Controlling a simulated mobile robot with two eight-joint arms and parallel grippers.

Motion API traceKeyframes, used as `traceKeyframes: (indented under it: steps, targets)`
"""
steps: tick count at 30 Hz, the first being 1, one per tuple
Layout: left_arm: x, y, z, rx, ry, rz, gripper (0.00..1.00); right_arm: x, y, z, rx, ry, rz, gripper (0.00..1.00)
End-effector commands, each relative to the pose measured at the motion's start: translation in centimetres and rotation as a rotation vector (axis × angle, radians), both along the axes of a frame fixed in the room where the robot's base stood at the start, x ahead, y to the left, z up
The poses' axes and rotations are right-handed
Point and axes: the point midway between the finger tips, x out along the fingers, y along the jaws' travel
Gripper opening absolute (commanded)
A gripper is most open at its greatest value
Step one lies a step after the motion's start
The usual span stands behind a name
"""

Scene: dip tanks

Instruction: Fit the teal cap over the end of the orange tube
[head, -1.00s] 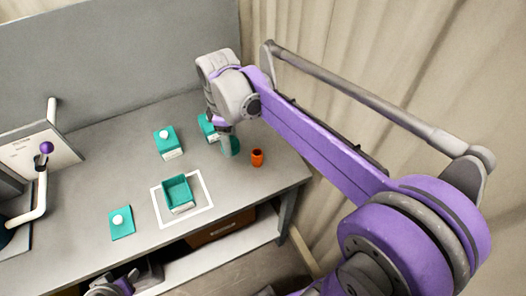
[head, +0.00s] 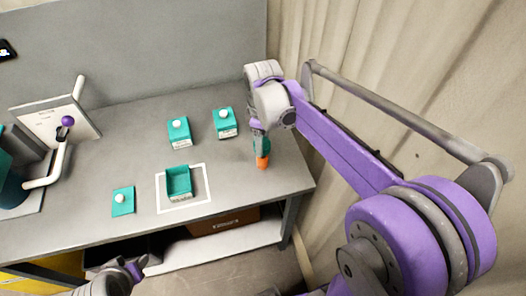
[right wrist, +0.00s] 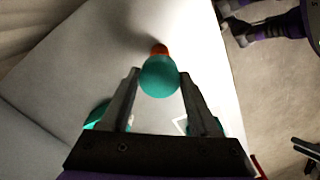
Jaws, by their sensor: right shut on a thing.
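My right gripper (head: 259,139) points down at the right part of the grey table and is shut on the teal cap (head: 263,146). The cap is directly above the orange tube (head: 262,162), which stands upright, and hides its top. In the right wrist view, the round teal cap (right wrist: 159,77) sits between the two fingertips, with a bit of the orange tube (right wrist: 159,49) showing past it. I cannot tell how far the cap is over the tube. Part of my left gripper (head: 136,268) shows at the bottom left, away from the table's objects; its jaw opening is unclear.
Several teal pieces with white knobs stand left of the tube, two at the back (head: 179,133) (head: 226,124) and one at the front (head: 123,202). An open teal box (head: 179,184) stands inside a white outline. A panel with a purple-knobbed lever (head: 66,122) is at the left.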

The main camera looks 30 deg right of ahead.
Motion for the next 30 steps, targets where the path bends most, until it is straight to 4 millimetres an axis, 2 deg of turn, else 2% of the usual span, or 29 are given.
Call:
traceKeyframes:
  steps: [10, 23, 24, 28, 30]
  targets:
    - [-0.1, 0.0, -0.4, 0.0, 0.003, 0.0, 0.5, 0.0, 0.0, -4.3, 0.0, 0.0, 0.0, 0.09]
    - [-0.3, 0.0, -0.7, 0.0, 0.006, 0.0, 0.5, 0.0, 0.0, -5.1, -0.001, 0.001, 0.0, 0.09]
    - [-0.3, 0.0, -0.7, 0.0, 0.006, 0.0, 0.5, 0.0, 0.0, -5.1, 0.0, 0.0, 0.0, 0.65]
    - [-0.3, 0.0, -0.6, 0.0, 0.005, 0.0, 0.5, 0.0, 0.0, -5.0, 0.0, 0.0, 0.0, 0.89]
    - [-0.3, 0.0, -0.6, 0.0, 0.005, 0.0, 0.5, 0.0, 0.0, -5.0, 0.0, 0.0, 0.0, 0.92]
